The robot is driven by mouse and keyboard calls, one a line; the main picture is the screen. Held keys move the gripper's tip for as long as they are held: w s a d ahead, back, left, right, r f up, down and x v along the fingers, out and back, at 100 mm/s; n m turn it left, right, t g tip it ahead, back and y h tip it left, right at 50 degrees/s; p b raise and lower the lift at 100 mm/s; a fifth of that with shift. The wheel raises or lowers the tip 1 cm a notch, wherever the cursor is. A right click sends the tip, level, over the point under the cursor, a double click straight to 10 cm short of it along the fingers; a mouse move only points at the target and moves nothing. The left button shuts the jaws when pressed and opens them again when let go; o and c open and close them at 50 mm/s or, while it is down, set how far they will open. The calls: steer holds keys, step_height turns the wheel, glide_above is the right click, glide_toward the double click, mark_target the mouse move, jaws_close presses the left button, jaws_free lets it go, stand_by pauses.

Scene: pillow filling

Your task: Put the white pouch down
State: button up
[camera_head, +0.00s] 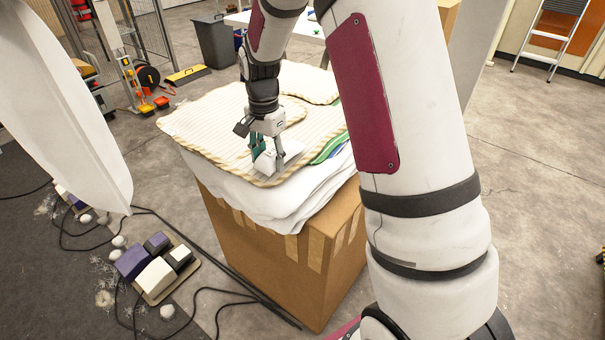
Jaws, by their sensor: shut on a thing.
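My gripper (267,158) points down over the top of the stack, with its fingers shut on the white pouch (269,163). The pouch is small and pale, low between the fingers, close above or touching the striped cloth (205,115). I cannot tell whether the cloth bears its weight. The fingers and my wrist hide part of it. The striped cloth lies over folded white fabric (290,205) on a cardboard box (270,260).
Pedals (155,275), cables and white fluff lie on the floor at lower left. A large white hanging shape (60,100) fills the upper left.

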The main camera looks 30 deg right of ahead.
steer(key=shift+s+d+f+p, duration=0.35)
steer(key=shift+s+f, duration=0.4)
steer(key=shift+s, duration=1.25)
steer(key=shift+s+d+f+p, duration=0.3)
steer(key=shift+s+f, duration=0.5)
steer(key=shift+s, duration=1.15)
steer(key=shift+s+d+f+p, duration=0.2)
steer(key=shift+s+d+f, duration=0.4)
steer(key=shift+s, duration=1.4)
steer(key=shift+a+f, duration=0.2)
steer(key=shift+f, duration=0.15)
steer(key=o, duration=1)
steer(key=shift+c, duration=0.2)
